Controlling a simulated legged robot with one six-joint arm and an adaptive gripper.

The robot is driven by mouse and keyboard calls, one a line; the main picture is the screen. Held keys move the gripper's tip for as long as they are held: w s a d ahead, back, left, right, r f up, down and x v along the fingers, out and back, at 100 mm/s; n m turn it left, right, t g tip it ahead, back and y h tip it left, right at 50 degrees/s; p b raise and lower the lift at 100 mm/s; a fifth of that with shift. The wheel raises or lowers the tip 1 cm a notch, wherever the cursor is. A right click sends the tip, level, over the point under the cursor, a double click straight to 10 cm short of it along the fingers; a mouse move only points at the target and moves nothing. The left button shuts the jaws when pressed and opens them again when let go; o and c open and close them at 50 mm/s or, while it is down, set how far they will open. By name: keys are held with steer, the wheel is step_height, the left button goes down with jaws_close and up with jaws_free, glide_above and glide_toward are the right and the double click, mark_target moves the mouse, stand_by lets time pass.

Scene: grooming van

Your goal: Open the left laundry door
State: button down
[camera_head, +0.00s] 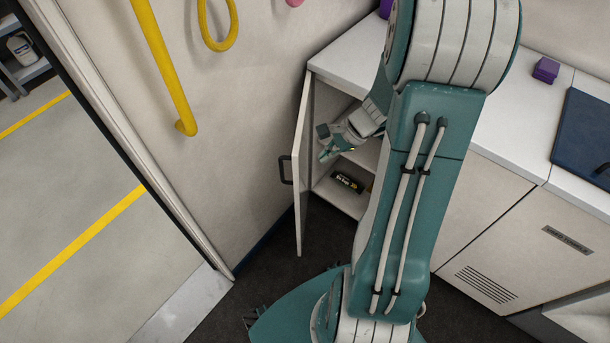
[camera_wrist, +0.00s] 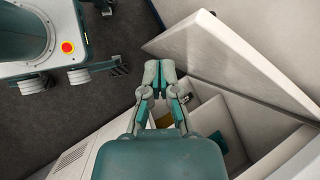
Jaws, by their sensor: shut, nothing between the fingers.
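The left laundry door (camera_head: 301,170) is a white panel standing wide open at the left end of the white cabinet (camera_head: 340,62). Its dark handle (camera_head: 286,170) is on the outer face, towards the left wall. My gripper (camera_head: 323,145) is shut and empty, in front of the cabinet opening on the inner side of the door. In the wrist view the fingertips (camera_wrist: 159,71) are together, left of the door panel (camera_wrist: 230,55), and appear apart from it. My arm hides the right part of the opening.
A black box with yellow marks (camera_head: 347,182) lies on the cabinet's lower shelf. A yellow rail (camera_head: 165,65) is on the left wall beside a doorway. A closed panel with a vent (camera_head: 485,284) is at right. Dark floor lies below the door.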

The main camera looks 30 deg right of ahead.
mark_target(297, 179)
steer(key=s+d+f+m+t+y, duration=0.1)
steer(key=s+d+f+m+t, duration=0.1)
steer(key=d+f+m, duration=0.65)
steer(key=w+a+f+n, duration=0.1)
steer(key=w+a+f, duration=0.6)
steer(key=a, duration=0.3)
steer(key=shift+a+f, duration=0.35)
steer(key=shift+f, duration=0.45)
steer(key=shift+d+n, duration=0.1)
steer(key=shift+n, duration=0.15)
